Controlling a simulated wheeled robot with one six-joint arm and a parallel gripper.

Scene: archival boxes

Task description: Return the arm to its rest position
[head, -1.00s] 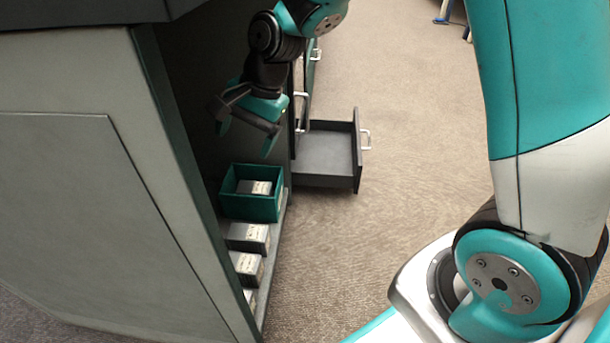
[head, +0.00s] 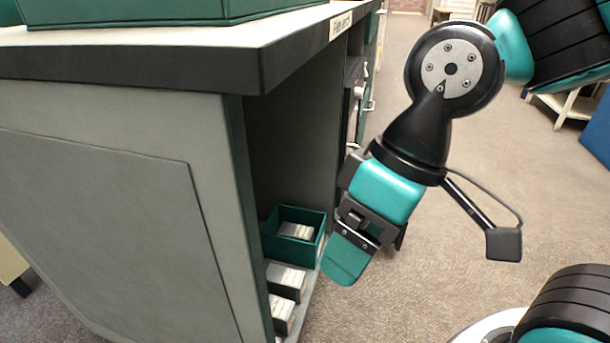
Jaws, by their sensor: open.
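My gripper (head: 360,248) hangs to the right of the cabinet's open shelf, in front of the aisle. It points down and slightly left. It is empty and its jaws are open, though one finger largely hides the other. A green open-topped box (head: 292,247) sits on the low shelf to the left of my gripper. A small grey archival box (head: 297,231) lies inside it. My gripper looks clear of both and of the cabinet (head: 110,220).
More grey boxes (head: 286,280) line the low shelf in front of the green box. A green container (head: 150,14) stands on the cabinet top (head: 150,38). The carpeted aisle (head: 440,262) is open. A white stand (head: 566,105) is at the far right.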

